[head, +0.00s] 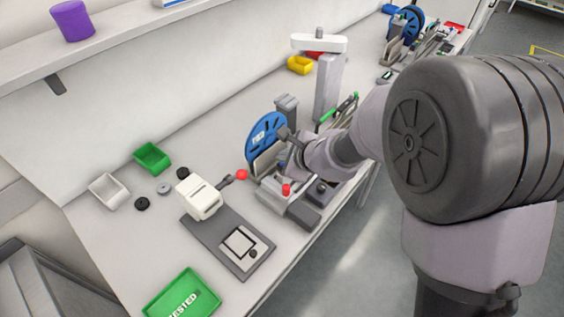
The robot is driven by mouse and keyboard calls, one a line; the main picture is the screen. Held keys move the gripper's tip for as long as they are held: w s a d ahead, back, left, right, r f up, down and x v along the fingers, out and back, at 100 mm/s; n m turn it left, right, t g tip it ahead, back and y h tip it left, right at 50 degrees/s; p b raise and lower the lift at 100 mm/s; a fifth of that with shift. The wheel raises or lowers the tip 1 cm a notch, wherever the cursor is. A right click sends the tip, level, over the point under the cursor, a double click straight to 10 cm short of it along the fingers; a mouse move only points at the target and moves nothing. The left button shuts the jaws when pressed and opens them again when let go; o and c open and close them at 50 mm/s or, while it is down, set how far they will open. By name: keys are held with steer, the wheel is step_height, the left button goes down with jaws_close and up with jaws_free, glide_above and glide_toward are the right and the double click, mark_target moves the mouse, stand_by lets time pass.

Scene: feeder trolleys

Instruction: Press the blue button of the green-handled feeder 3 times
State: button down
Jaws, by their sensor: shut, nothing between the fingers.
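My gripper (284,132) is at the end of my arm, over the middle of the bench, in front of the blue reel (262,130) in this view. It looks small and dark, and it is shut with nothing in it. A feeder with a green handle (345,107) stands just right of my gripper, partly behind my arm. I cannot make out its blue button; my wrist hides much of that area. A grey unit with a red knob (286,189) sits below my wrist. I cannot tell whether my gripper touches anything.
A white-headed device (200,199) on a dark base, with a red-tipped lever (241,174), stands to the left. A green TESTED tray (181,298), a green bin (152,158), a white bin (108,191) and a yellow bin (300,65) are on the bench. More feeders (405,28) stand farther back.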

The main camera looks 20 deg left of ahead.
steer(key=shift+f+b, duration=0.25)
steer(key=shift+b, duration=0.05)
stand_by(0.4)
steer(key=shift+r+p, duration=0.5)
steer(key=shift+r, duration=0.25)
steer(key=shift+r, duration=0.1)
step_height(320, 180, up, 5)
steer(key=p, duration=0.4)
stand_by(0.4)
